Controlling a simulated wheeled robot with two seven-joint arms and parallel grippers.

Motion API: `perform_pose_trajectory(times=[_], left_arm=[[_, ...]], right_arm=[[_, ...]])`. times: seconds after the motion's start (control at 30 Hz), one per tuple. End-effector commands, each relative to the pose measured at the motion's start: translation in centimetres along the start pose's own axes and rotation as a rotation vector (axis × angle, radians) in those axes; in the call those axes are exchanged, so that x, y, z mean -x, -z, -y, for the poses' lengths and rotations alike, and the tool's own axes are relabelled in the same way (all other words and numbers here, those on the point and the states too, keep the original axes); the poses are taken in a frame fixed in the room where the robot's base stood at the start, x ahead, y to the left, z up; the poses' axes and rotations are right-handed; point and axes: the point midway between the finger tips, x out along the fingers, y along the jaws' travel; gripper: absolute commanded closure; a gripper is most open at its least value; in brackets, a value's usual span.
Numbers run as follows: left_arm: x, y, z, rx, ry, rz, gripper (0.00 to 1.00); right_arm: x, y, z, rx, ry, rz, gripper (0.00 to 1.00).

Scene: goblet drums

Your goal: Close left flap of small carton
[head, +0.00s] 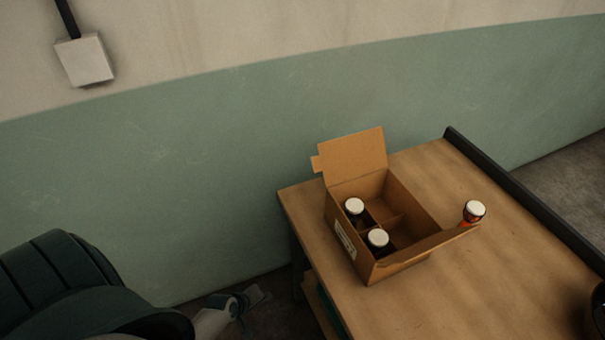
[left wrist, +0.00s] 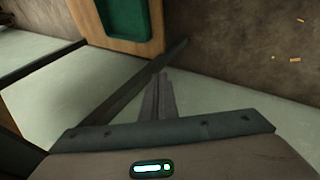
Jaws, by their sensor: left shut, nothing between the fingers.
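The small brown carton (head: 347,237) stands open on the wooden table. One flap (head: 355,156) stands up at its far left end, and another flap (head: 432,247) sticks outward at its near right end. Two white-capped goblet drums (head: 355,206) (head: 378,238) sit in compartments inside. A third white-capped drum (head: 475,211) is outside, just beyond the outward flap. My left gripper (head: 256,294) is low beside the table's left edge, well apart from the carton. In the left wrist view its fingers (left wrist: 160,95) are together and empty. My right gripper is not visible.
The wooden table (head: 505,260) has clear room right of the carton and a dark raised rim (head: 530,207) along the far right. A green wall (head: 200,190) stands behind. The left wrist view shows a green item (left wrist: 125,15) on a wooden surface. A dark object (head: 597,310) is cut off at bottom right.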

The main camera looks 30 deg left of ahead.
Motion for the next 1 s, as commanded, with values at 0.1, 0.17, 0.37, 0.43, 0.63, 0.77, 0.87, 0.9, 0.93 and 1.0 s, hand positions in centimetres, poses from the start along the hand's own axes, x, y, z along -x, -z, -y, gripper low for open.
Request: perform_pose_trajectory(times=[0.1,0.17,0.37,0.43,0.63,0.77,0.87,0.9,0.93,1.0], left_arm=[[3.5,6.1,-7.8,0.217,-0.160,-0.026,1.00],[5.8,8.7,-11.5,0.318,-0.242,-0.021,1.00],[15.8,14.8,-22.9,0.578,-0.514,0.068,1.00],[19.4,15.9,-26.0,0.636,-0.591,0.115,1.00],[26.6,16.8,-31.1,0.717,-0.718,0.226,1.00],[28.0,16.7,-32.1,0.731,-0.741,0.253,1.00],[28.1,16.7,-32.1,0.732,-0.742,0.255,1.00],[28.1,16.7,-32.1,0.732,-0.742,0.255,1.00],[28.1,16.7,-32.1,0.732,-0.742,0.255,1.00],[28.1,16.7,-32.1,0.732,-0.741,0.254,1.00]], right_arm=[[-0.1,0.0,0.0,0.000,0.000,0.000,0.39],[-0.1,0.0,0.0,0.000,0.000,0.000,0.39],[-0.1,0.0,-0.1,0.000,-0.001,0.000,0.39],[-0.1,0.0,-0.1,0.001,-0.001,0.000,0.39],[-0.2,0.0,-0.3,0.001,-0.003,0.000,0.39],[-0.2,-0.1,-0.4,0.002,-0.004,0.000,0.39],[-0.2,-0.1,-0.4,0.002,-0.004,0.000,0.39],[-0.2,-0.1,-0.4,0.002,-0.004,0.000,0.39],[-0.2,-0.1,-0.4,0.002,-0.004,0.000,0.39],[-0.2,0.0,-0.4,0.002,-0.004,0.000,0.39]])
